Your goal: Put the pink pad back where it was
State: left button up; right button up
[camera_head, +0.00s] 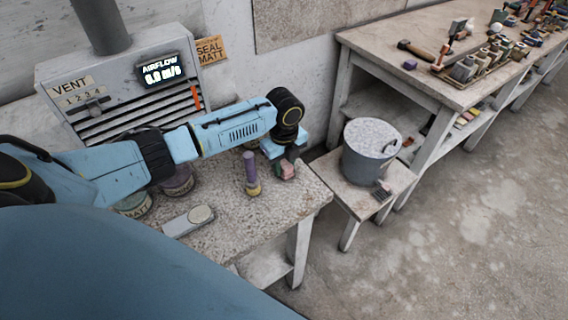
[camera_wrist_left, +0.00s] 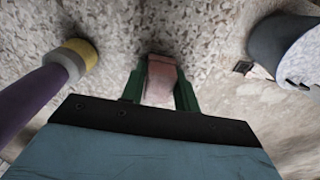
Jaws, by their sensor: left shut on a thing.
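The pink pad (camera_head: 287,171) is a small block held in my left gripper (camera_head: 285,168), over the right part of the speckled table (camera_head: 285,205). In the left wrist view the pink pad (camera_wrist_left: 161,80) sits between the two green fingers of my left gripper (camera_wrist_left: 160,92), which is shut on it. I cannot tell whether the pad touches the tabletop. Its far side is partly hidden by the gripper in the head view. My right gripper is not in view.
A purple-handled tool with a yellow end (camera_head: 251,174) stands upright just left of the gripper. Jars (camera_head: 178,182) and a flat grey piece with a pale disc (camera_head: 189,220) lie further left. A grey bucket (camera_head: 370,155) stands on a low stool to the right.

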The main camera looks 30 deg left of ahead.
aim_at(284, 162)
pick_arm(q)
jog(key=shift+f, duration=0.2)
jog(key=o, duration=1)
jog(key=shift+o, duration=0.2)
notch_tip(284, 162, up, 12)
jog(key=p, duration=0.1)
jog(key=shift+r, duration=0.25)
